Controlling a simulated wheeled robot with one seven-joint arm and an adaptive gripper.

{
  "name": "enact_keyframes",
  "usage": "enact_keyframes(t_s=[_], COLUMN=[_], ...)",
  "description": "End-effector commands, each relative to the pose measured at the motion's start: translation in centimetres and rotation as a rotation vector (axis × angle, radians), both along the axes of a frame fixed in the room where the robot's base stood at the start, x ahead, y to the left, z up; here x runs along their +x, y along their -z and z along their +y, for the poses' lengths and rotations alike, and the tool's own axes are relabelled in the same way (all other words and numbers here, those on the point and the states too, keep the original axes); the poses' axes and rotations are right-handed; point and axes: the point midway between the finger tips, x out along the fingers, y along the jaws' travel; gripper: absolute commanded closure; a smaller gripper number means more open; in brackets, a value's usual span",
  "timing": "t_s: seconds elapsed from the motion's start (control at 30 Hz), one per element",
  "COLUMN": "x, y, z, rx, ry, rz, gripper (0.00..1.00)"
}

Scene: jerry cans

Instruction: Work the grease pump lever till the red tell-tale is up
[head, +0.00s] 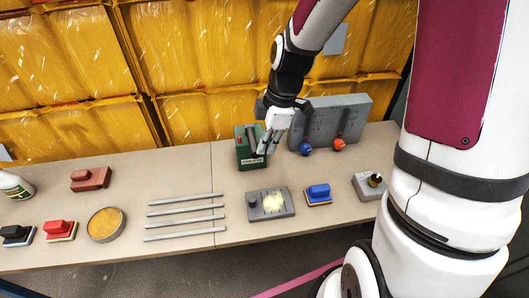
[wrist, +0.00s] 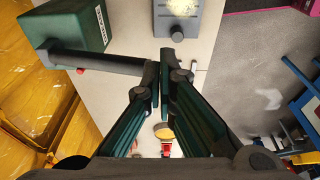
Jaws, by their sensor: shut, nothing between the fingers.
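The green grease pump (head: 242,160) with a white label stands on the bench, below my arm in the head view. It shows at top left in the wrist view (wrist: 65,28). Its dark lever (wrist: 105,63) sticks out from the body, and its free end is beside my fingertips; I cannot tell if they touch. A small red part (head: 239,139), perhaps the tell-tale, shows at the pump's upper left; how far up it stands is unclear. My gripper (head: 266,147) is shut and empty at the pump's right side; its fingers also show in the wrist view (wrist: 163,70).
A grey block (head: 345,112) with blue and red knobs stands behind right. In front lie a grey plate (head: 282,211) with a pale patch and a blue-topped block (head: 318,193). Several grey rods (head: 184,218) lie left. Yellow panels (head: 180,55) rise behind the bench.

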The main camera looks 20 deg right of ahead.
Motion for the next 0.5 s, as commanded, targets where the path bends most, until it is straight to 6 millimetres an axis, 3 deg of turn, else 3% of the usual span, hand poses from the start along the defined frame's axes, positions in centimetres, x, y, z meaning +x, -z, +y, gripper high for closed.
enact_keyframes(t_s=[0.2,0.5], x=[-1.0,-1.3], y=[-2.9,-3.7], z=[-0.4,-0.5], rx=[-0.002,0.000], ry=[0.001,-0.001], rz=[-0.003,-0.001], gripper=[1.00,1.00])
